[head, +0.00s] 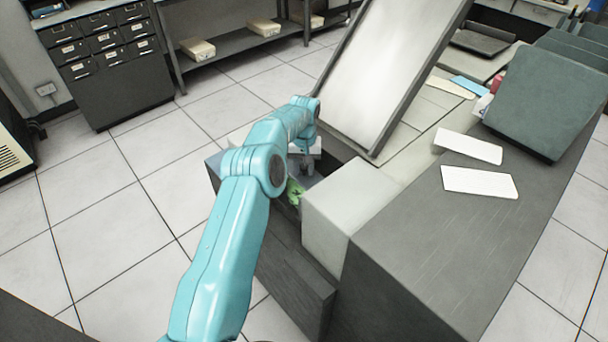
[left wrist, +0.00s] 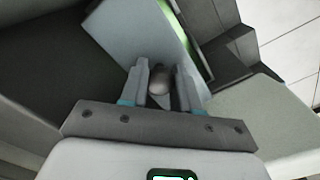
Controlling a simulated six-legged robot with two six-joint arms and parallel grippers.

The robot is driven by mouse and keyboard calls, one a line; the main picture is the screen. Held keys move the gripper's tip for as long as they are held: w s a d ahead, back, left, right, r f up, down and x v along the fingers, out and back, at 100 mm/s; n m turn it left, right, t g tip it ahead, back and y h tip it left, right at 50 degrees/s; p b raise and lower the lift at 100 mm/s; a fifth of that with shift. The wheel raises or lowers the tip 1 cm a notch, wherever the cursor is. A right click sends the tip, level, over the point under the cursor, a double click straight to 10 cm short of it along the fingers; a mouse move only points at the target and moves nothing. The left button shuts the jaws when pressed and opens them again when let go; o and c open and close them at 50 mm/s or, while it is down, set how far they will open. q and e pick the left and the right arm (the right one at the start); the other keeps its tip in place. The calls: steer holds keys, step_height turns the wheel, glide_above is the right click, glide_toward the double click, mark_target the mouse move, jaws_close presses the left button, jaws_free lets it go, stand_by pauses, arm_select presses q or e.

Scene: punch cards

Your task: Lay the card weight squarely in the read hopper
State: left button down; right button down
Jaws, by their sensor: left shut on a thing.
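In the left wrist view the card weight is a pale grey slab (left wrist: 125,35) with a rounded knob (left wrist: 158,84). My left gripper (left wrist: 158,72) is shut on the knob, one finger on each side. A green strip shows along the slab's far right edge. In the head view the read hopper appears as the grey-walled bay (head: 290,280) beside a light grey block. My left gripper (head: 297,172) reaches down into or just over this bay, mostly hidden by its own arm. A bit of green shows below it. Whether the slab touches the bottom cannot be told. My right gripper is out of view.
The light grey block (head: 345,210) stands close to the right of my gripper. A tilted pale panel (head: 385,65) rises behind. Open floor is on the left.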

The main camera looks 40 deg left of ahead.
mark_target(304, 174)
arm_select(q)
steer(key=shift+a+f, duration=0.1)
steer(key=shift+f, duration=0.15)
stand_by(0.4)
steer(key=shift+f+b, duration=1)
steer(key=shift+f, duration=0.35)
steer(key=shift+f, duration=0.15)
steer(key=shift+f+b, duration=2)
steer(key=shift+f, duration=0.65)
steer(key=c, duration=0.7)
jaws_free()
steer(key=shift+s, duration=0.1)
steer(key=shift+c, duration=0.2)
